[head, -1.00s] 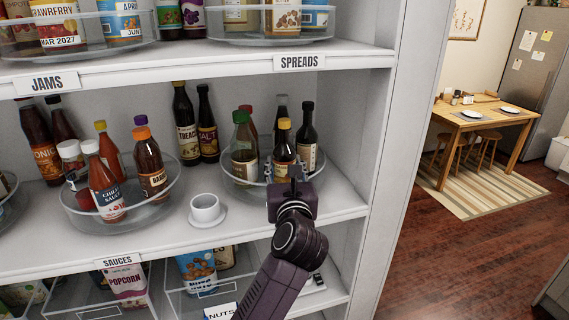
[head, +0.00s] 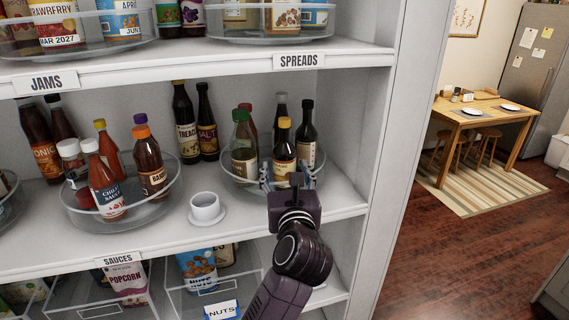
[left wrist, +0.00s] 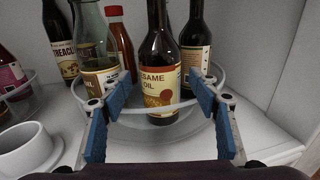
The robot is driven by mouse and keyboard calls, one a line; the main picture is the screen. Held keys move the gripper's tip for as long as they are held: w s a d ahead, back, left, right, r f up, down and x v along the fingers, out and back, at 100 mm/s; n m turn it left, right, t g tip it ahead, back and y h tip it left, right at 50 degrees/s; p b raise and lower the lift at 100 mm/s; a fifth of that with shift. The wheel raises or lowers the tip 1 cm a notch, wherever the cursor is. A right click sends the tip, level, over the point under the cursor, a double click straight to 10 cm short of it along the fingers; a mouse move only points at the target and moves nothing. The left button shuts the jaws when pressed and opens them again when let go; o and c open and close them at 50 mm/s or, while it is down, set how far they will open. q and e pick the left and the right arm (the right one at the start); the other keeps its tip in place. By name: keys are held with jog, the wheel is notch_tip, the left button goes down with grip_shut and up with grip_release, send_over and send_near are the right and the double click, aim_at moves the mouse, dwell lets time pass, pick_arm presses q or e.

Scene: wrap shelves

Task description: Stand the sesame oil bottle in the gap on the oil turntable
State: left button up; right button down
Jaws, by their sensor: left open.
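The sesame oil bottle (head: 284,150), dark with a yellow cap and a cream label, stands upright at the front of the clear round oil turntable (head: 236,186). In the left wrist view the sesame oil bottle (left wrist: 158,80) is upright inside the rim of the turntable (left wrist: 215,75). My left gripper (head: 289,173) is open in front of the bottle. In the left wrist view the fingers of the left gripper (left wrist: 150,98) are spread to either side of the bottle, with clear space between the pads and the glass. My right gripper is not in view.
A green-capped bottle (head: 242,150) stands left of the sesame oil and a dark bottle (head: 307,135) to its right. A white cup (head: 205,207) on a saucer is left of the turntable. The SPREADS shelf (head: 340,60) is above. The shelf's right wall (head: 350,110) is close by.

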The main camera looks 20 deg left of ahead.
aim_at(285, 168)
pick_arm(q)
jog(key=v, duration=0.4)
jog(key=shift+s+d, duration=0.1)
jog(key=shift+s, duration=0.15)
